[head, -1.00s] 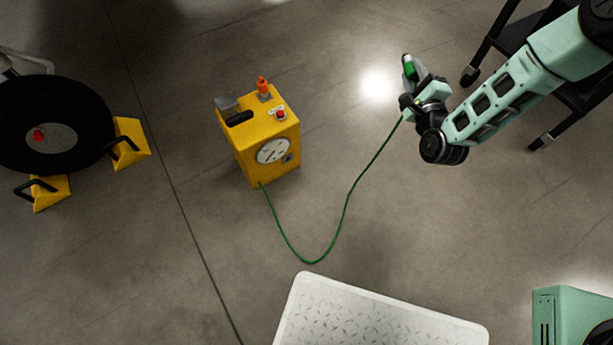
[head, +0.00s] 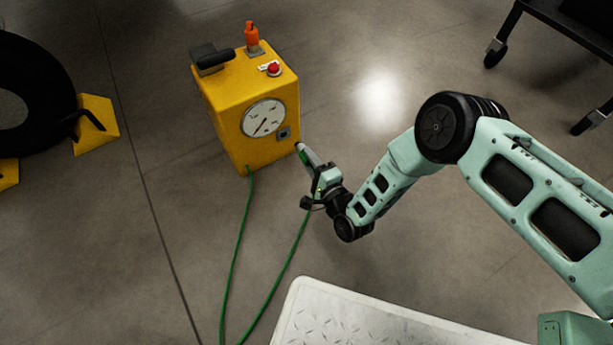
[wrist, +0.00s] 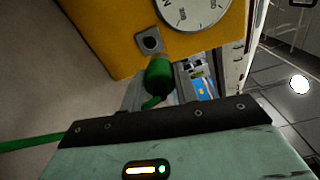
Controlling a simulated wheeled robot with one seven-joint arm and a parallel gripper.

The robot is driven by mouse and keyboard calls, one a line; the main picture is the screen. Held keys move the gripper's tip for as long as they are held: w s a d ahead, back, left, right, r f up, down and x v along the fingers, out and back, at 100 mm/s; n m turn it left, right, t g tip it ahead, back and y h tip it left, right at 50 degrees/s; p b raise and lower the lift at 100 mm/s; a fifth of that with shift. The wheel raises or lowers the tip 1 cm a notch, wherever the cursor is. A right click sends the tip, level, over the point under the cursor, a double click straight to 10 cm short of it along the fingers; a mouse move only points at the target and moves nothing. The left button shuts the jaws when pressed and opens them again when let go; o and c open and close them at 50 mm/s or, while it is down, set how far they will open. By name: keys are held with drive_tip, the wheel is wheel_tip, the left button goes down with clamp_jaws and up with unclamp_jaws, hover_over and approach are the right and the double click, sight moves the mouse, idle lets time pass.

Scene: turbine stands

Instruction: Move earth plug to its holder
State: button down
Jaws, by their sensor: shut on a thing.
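The earth plug (wrist: 158,78) is green and sits between the fingers of my gripper (head: 311,163), which is shut on it. In the wrist view the plug lies just below a square grey socket (wrist: 150,41) with a dark round hole; whether they touch cannot be told. That socket, seemingly the holder, also shows on the front of the yellow box (head: 283,133), below right of the dial. In the head view my gripper is beside the box's lower right front, pointing up and left. Its fingers mostly hide the plug there. A green cable (head: 278,275) runs from plug to box.
The yellow box (head: 235,115) carries a black handle (head: 212,60), an orange piece (head: 252,35) and a red button (head: 273,69). A wheel with yellow chocks (head: 97,123) stands left. A pale textured plate (head: 340,318) lies in front. A black wheeled stand (head: 545,40) is at back right.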

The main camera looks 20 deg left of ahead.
drive_tip(key=shift+s+a+f, duration=0.2)
drive_tip(key=shift+f, duration=0.2)
drive_tip(key=shift+s+a+f, duration=0.15)
drive_tip(key=shift+a+f, duration=0.05)
drive_tip(key=shift+f, duration=0.2)
drive_tip(key=shift+w+a+b, duration=0.1)
drive_tip(key=shift+a+b, duration=0.1)
drive_tip(key=shift+b, duration=0.2)
drive_tip(key=shift+b+x, duration=0.95)
drive_tip(key=shift+x, duration=0.5)
drive_tip(key=shift+w+a+b, duration=0.3)
drive_tip(key=shift+w+a, duration=0.15)
drive_tip(key=shift+b+x, duration=0.9)
drive_tip(key=shift+x, duration=0.05)
drive_tip(key=shift+w+a+r+b, duration=0.2)
drive_tip(key=shift+w+a+b, duration=0.1)
drive_tip(key=shift+w, duration=0.05)
drive_tip(key=c, duration=0.8)
unclamp_jaws()
drive_tip(key=shift+a+f, duration=0.1)
drive_tip(key=shift+f, duration=0.05)
drive_tip(key=shift+c, duration=0.2)
drive_tip(key=shift+s, duration=0.1)
